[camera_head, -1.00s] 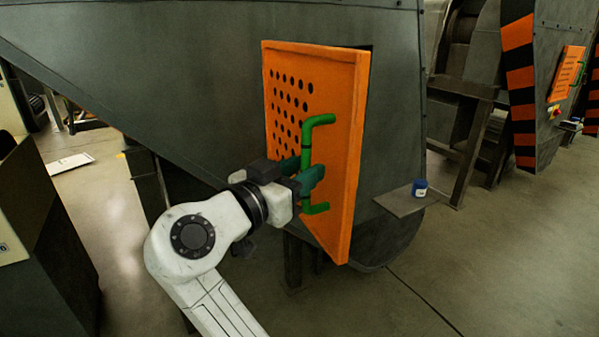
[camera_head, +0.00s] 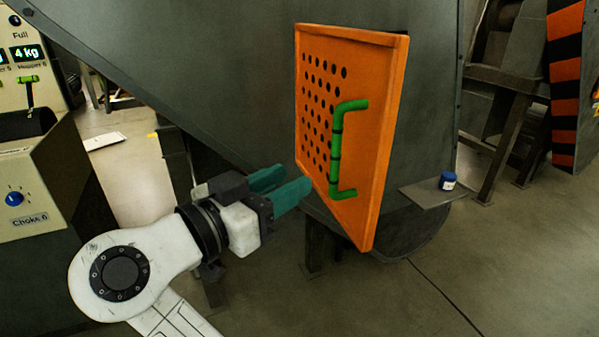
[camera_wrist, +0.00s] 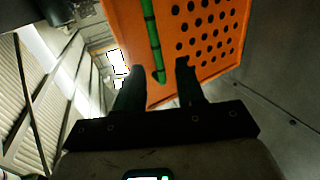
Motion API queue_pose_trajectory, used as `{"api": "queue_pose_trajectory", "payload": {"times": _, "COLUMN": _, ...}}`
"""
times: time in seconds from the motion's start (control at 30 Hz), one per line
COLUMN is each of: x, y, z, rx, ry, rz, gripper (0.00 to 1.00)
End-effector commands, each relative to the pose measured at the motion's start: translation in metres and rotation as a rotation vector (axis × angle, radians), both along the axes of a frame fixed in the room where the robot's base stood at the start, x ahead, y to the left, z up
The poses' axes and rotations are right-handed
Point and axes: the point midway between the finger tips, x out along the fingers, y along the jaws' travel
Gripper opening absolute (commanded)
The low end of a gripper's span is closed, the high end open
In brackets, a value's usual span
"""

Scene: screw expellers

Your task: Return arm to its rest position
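My gripper (camera_head: 290,186) has dark green fingers and is in the lower middle of the head view. It is to the left of the green handle (camera_head: 336,150), apart from it. The fingers are spread with nothing between them. The handle is fixed to an orange perforated door (camera_head: 382,140), which stands ajar on the grey machine. In the wrist view, the two fingers of my gripper (camera_wrist: 158,78) point at the lower part of the orange door (camera_wrist: 185,12), with the green handle (camera_wrist: 150,30) beyond them.
A grey machine body (camera_head: 230,70) is behind the arm. A control panel (camera_head: 30,195) with a blue knob is at the left. Open floor (camera_head: 300,310) shows below.

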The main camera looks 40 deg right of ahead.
Motion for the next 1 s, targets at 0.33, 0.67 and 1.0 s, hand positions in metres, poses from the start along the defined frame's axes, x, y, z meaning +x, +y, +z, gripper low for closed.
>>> {"api": "queue_pose_trajectory", "payload": {"times": 0.33, "x": -0.001, "y": 0.004, "z": 0.000, "rx": 0.000, "ry": 0.000, "rz": -0.001, "gripper": 0.38}}
{"api": "queue_pose_trajectory", "payload": {"times": 0.67, "x": 0.000, "y": 0.003, "z": -0.001, "rx": 0.001, "ry": 0.003, "rz": 0.000, "gripper": 0.38}}
{"api": "queue_pose_trajectory", "payload": {"times": 1.0, "x": -0.011, "y": -0.064, "z": -0.158, "rx": 0.294, "ry": 0.480, "rz": 0.230, "gripper": 0.38}}
